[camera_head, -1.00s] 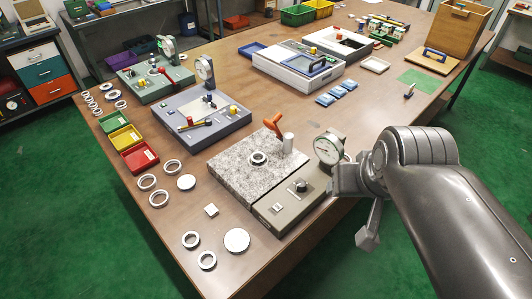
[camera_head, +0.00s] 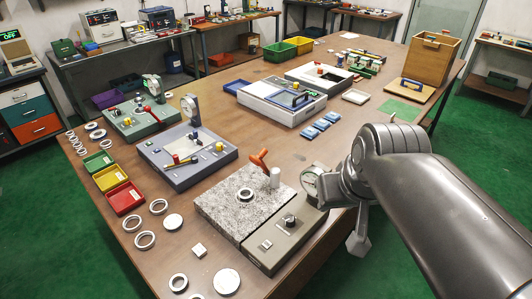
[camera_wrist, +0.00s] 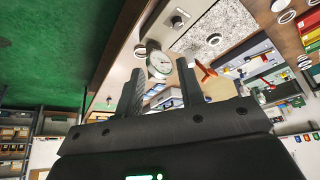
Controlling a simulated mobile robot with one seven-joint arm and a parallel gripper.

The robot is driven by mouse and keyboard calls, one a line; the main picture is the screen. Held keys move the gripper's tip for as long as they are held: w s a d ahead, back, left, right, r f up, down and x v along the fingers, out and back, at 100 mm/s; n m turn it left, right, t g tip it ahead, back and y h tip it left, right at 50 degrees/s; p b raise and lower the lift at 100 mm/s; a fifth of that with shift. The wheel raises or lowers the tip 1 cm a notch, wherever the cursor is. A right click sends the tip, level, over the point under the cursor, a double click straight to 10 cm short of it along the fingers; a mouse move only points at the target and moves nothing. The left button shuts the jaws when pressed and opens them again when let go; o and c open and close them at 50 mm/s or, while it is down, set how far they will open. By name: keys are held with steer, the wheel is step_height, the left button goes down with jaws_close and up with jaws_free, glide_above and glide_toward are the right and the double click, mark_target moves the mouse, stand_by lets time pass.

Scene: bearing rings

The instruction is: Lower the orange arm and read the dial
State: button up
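The orange arm (camera_head: 259,158) tilts upward beside a pale post (camera_head: 275,178) on the speckled granite plate (camera_head: 222,208). It also shows in the wrist view (camera_wrist: 205,72). A metal ring (camera_head: 245,195) lies on the plate, below and left of the arm. The round white dial (camera_head: 311,183) stands at the plate's right side, partly hidden by my wrist. In the wrist view the dial (camera_wrist: 160,64) appears between my fingers, but its reading is too small to tell. My gripper (camera_wrist: 160,82) is open and empty, apart from the orange arm.
A grey control box (camera_head: 285,240) with a black knob adjoins the plate. Loose rings and discs (camera_head: 227,281) lie left and in front. Red, yellow and green trays (camera_head: 125,197) and a blue-grey gauge station (camera_head: 185,165) stand to the left. The table edge is close to my arm.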

steer(key=w+r, duration=0.1)
steer(key=w, duration=0.2)
steer(key=w+a+r+n+g, duration=0.1)
steer(key=w, duration=0.2)
steer(key=w+r+n+y, duration=0.1)
steer(key=w+r, duration=0.1)
steer(key=w, duration=0.1)
steer(key=shift+a+r+g, duration=0.1)
steer(key=shift+a+g, duration=0.05)
steer(key=shift+g, duration=0.15)
jaws_close()
steer(key=w+f+n+g+y, duration=0.2)
steer(key=w+n, duration=0.1)
steer(key=w, duration=1.2)
steer(key=w+a+f+n+g+y, duration=0.1)
steer(key=w+f+n+g+y, duration=0.1)
steer(key=w, duration=1.2)
steer(key=shift+w+a+f+n+y, duration=0.15)
steer(key=shift+w+f+n+y, duration=0.25)
steer(key=shift+f+n, duration=0.55)
steer(key=shift+r, duration=0.2)
